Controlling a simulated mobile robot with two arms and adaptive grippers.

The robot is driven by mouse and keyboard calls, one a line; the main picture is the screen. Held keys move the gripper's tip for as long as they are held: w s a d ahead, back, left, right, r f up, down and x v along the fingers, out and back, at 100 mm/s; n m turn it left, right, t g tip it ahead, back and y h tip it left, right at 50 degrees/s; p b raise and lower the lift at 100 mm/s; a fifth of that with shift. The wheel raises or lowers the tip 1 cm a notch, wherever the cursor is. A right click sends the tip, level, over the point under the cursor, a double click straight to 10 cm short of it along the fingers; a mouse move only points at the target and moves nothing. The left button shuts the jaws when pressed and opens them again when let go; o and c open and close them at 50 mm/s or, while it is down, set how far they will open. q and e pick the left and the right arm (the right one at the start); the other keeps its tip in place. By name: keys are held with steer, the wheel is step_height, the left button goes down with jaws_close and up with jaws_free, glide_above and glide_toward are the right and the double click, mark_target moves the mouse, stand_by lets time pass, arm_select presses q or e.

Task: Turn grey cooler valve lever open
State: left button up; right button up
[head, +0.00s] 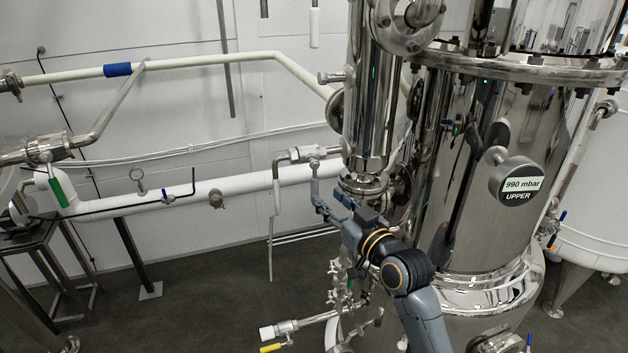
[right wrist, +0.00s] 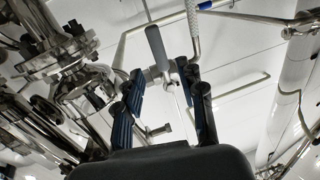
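The grey valve lever (right wrist: 156,44) shows in the right wrist view as a flat grey handle, ahead of and between my fingertips. In the head view the grey lever (head: 315,183) hangs below a steel valve on a pipe beside the tall steel column. My right gripper (head: 330,205) is just below it in the head view. In the right wrist view my right gripper (right wrist: 163,82) has its two blue-padded fingers spread apart, with nothing clearly held. I cannot tell whether a finger touches the lever. My left gripper is not in view.
The shiny steel tank (head: 465,200) with a round gauge (head: 516,183) reading 990 mbar stands right of my arm. A thick white pipe (head: 240,187) runs along the wall at left. A lower pipe with a yellow handle (head: 270,348) is near the floor.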

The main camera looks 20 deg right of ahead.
mark_target(317, 189)
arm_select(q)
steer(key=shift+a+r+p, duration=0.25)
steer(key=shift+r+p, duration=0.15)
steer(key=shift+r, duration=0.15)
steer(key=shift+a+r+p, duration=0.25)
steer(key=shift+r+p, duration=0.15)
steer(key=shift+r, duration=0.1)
arm_select(e)
steer(key=x, duration=0.7)
steer(key=shift+w+a, duration=0.1)
steer(key=shift+c, duration=0.2)
jaws_close()
